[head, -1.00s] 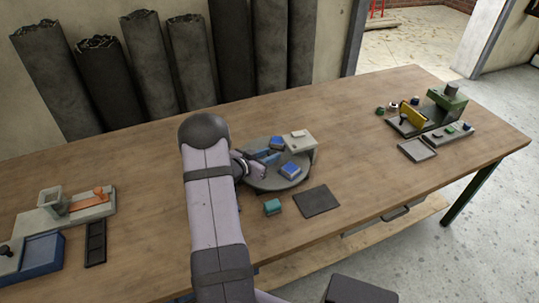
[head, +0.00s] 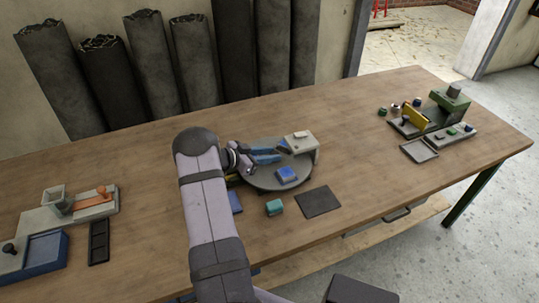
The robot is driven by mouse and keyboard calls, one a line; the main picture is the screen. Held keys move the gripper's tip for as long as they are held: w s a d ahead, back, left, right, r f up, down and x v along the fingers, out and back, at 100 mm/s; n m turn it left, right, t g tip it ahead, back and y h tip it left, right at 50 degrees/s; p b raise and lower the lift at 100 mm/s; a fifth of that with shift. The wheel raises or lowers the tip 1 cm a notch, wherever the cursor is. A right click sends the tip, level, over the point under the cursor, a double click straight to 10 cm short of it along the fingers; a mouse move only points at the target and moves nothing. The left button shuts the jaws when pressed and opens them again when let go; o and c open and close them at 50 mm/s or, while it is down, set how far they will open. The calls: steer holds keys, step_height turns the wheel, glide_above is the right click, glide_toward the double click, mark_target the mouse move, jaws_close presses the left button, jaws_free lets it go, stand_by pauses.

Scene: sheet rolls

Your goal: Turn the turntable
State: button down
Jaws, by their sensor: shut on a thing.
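The turntable (head: 272,185) is a dark grey round disc near the middle of the bench. A blue block (head: 287,174) lies on its front right part. My gripper (head: 268,154), with blue fingers, reaches over the disc from the left. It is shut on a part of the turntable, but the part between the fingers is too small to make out. My arm hides the disc's left edge. A pale grey housing (head: 303,142) stands over the disc's back right edge.
A blue piece (head: 235,202) and a teal block (head: 274,208) lie in front of the turntable. A dark square mat (head: 318,202) lies to their right. A green press (head: 447,107) stands far right, a grey and orange fixture (head: 75,209) far left.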

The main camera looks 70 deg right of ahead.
steer(key=shift+d+r, duration=0.15)
steer(key=shift+r, duration=0.1)
steer(key=c, duration=1.7)
jaws_free()
steer(key=shift+f, duration=0.1)
steer(key=shift+b+v, duration=0.75)
steer(key=shift+v, duration=2.9)
